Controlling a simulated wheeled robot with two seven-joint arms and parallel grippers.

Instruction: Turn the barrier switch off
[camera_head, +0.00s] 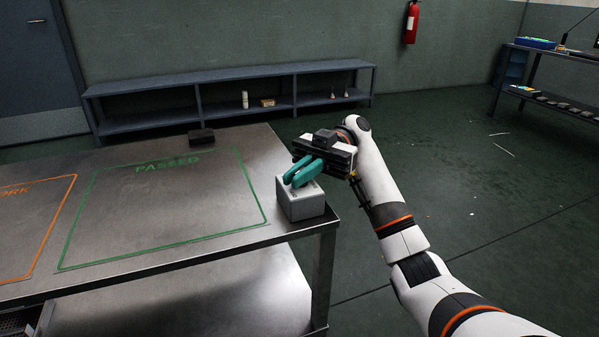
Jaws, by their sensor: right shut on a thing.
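The barrier switch is a small light-grey box (303,204) on the right corner of the metal table. My right gripper (294,180) comes in from the right, and its teal fingers sit low over the top of the box. The fingers are shut on the upper part of the switch. They hide that part, so I cannot tell its position. My left gripper is not in view.
The metal table (225,158) has a green outlined area marked PASSED, which is empty, and an orange outlined area at left. A small black block (201,136) lies at the back edge. A low blue shelf (220,84) stands along the wall. The floor at right is mostly clear.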

